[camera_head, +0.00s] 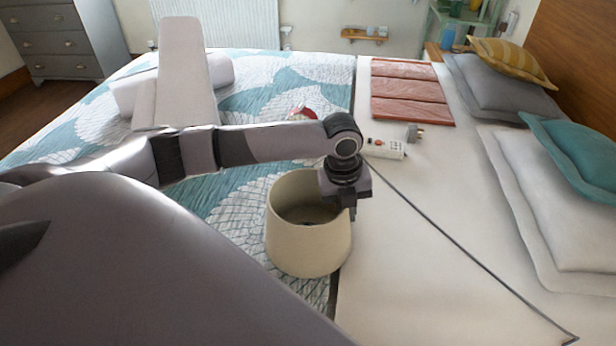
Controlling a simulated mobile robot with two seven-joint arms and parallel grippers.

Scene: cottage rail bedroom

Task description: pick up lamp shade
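The lamp shade (306,249) is a cream, open-topped, slightly flared drum. It stands upright on the bed, across the edge between the patterned teal cover and the white sheet. My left arm comes in from the left, and its gripper (351,211) is at the shade's upper right rim, pointing down. The fingers are small and partly hidden by the gripper body, so I cannot tell whether they close on the rim. My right gripper does not show.
A white power strip (384,149) with a plug (414,134) lies behind the shade. A reddish slatted panel (410,92) lies farther back. Pillows (563,190) line the right side by the wooden headboard (580,60). The white sheet right of the shade is clear.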

